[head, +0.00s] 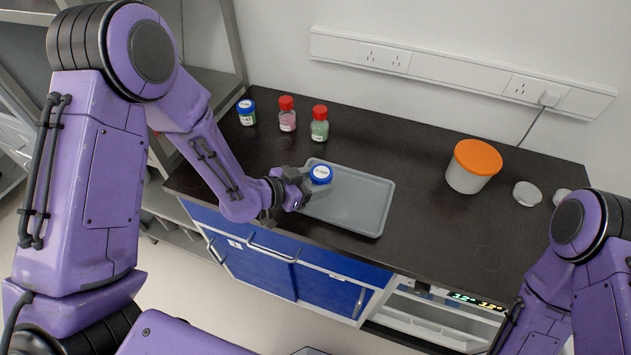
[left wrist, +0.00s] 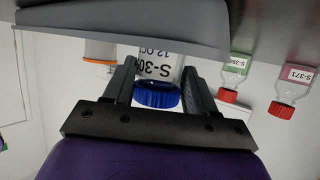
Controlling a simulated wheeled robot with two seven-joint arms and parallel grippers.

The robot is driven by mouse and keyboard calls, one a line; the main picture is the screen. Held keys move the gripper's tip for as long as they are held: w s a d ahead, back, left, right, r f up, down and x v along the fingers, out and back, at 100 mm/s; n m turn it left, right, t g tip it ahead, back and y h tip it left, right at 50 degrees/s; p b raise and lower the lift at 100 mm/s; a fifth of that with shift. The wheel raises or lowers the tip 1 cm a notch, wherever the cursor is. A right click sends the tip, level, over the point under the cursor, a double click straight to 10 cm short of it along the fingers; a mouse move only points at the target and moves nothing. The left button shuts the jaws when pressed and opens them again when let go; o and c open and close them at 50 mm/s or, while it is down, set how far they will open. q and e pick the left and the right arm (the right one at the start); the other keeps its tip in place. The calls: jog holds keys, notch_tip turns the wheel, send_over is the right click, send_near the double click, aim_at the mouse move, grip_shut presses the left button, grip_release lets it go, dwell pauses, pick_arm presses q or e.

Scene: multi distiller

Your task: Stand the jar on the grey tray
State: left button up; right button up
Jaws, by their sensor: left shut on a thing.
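The jar (head: 320,175) has a blue cap and a white label. My left gripper (head: 300,190) is shut on it, over the left part of the grey tray (head: 365,208). In the left wrist view, which is upside down, the jar (left wrist: 158,78) stands between the two fingers (left wrist: 155,85) with its blue cap clear of them. The grey tray (left wrist: 120,35) crosses the top of that view and its edge hides the jar's base. I cannot tell whether the base touches the tray. The jar looks about upright. My right gripper is out of view.
Another blue-capped jar (head: 246,112) and two red-capped jars, one pink (head: 287,114) and one green (head: 319,124), stand behind the tray. The tray's right part is bare.

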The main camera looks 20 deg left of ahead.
pick_arm(q)
jog(key=o, duration=0.9)
jog(key=shift+f, duration=0.1)
jog(key=shift+c, duration=0.2)
jog(key=shift+o, duration=1.3)
jog(key=shift+w, duration=0.1)
jog(key=shift+s+a+r, duration=0.15)
jog(key=shift+s+r, duration=0.05)
jog(key=shift+r, duration=0.1)
jog(key=v, duration=0.8)
jog(key=shift+b, duration=0.35)
jog(key=p+v, duration=0.1)
jog(key=v, duration=0.2)
jog(key=shift+s+a+p, duration=0.1)
jog(key=shift+s+p, duration=0.15)
jog(key=shift+p, duration=0.15)
